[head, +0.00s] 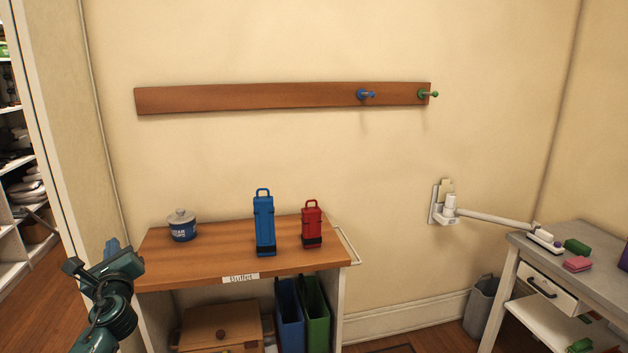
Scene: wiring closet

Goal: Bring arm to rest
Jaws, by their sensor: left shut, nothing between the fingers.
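My left gripper (95,258) is at the lower left, at the end of my dark teal arm that comes up from the bottom edge. It is shut and empty. It shows in front of the left end of the wooden-topped buffet (200,262) and touches nothing that I can see. My right gripper is not in view.
On the buffet stand a blue-and-white lidded jar (182,228), a blue case (264,225) and a red case (312,226). A wall rail (250,96) has two pegs. A white wall-mounted arm (490,217) reaches to a grey table (590,255). A bin (482,305) stands below.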

